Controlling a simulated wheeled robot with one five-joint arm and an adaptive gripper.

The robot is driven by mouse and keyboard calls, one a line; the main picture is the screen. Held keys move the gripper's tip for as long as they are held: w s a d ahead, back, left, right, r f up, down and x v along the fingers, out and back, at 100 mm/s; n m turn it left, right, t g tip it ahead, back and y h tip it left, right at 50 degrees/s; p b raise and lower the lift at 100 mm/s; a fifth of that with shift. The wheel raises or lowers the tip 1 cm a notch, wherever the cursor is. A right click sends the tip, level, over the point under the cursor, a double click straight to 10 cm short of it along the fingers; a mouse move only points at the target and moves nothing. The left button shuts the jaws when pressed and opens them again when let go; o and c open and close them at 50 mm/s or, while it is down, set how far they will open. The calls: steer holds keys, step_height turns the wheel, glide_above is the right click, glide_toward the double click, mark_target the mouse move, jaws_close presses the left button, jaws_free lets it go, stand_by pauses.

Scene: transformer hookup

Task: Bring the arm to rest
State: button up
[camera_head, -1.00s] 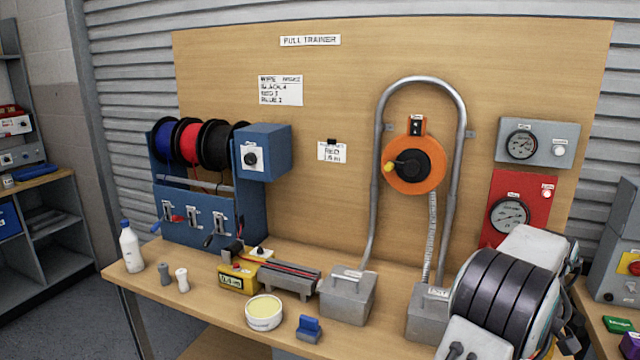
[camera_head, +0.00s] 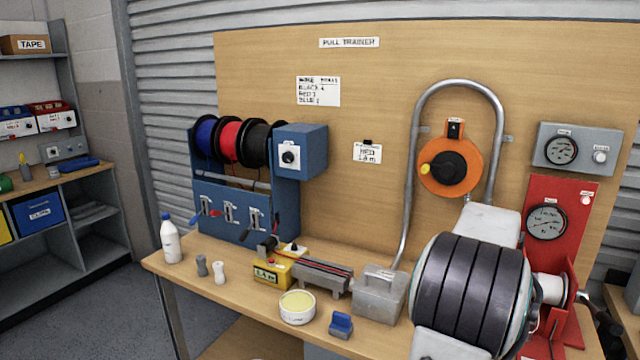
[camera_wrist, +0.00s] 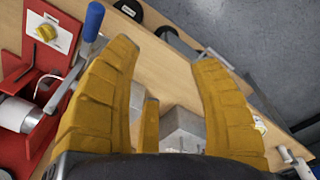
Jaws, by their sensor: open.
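The bench holds a blue spool rack (camera_head: 233,205), a yellow device (camera_head: 272,268), a tub (camera_head: 297,307), a white bottle (camera_head: 170,240) and a blue block (camera_head: 341,325). A bent pipe (camera_head: 412,170) and orange reel (camera_head: 470,180) are on the board. Shelves (camera_head: 95,210) stand left.

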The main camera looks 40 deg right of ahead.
steer(key=w+a+r+n+t+p, duration=0.1)
steer(key=w+a+r, duration=0.1)
steer(key=w+a, duration=0.55)
steer(key=w+a+r+n, duration=0.15)
steer(key=w+a, duration=0.25)
steer(key=a, duration=0.7)
steer(key=s+a+t, duration=0.1)
steer(key=s+a, duration=0.1)
steer(key=a, duration=0.8)
steer(key=s+a+f+t+p, duration=0.1)
steer(key=s+a, duration=0.1)
steer(key=a, duration=0.8)
steer(key=shift+s+a+f+n+y, duration=0.15)
steer(key=shift+s+a+n+y, duration=0.1)
steer(key=shift+s+n+y, duration=0.15)
steer(key=shift+d, duration=0.2)
